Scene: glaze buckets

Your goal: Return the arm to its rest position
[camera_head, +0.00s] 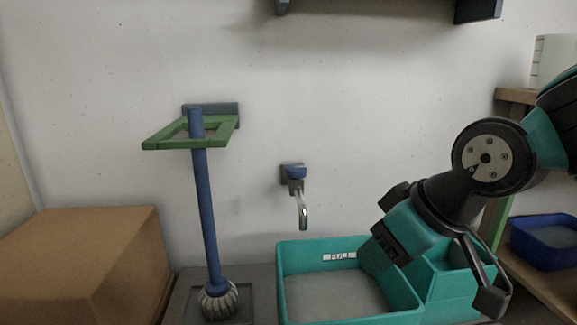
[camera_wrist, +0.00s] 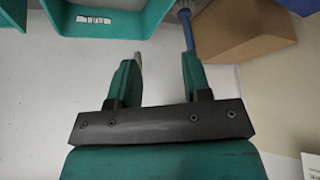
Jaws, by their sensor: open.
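My gripper (camera_wrist: 162,62) shows in the wrist view with its two teal fingers apart and nothing between them. In the head view my teal and black arm reaches in from the right and bends down in front of the teal basin. The fingertips cannot be made out clearly there.
A brown box (camera_head: 60,260) is at left. A wooden shelf (camera_head: 540,285) holds a blue tub (camera_head: 546,240) at right.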

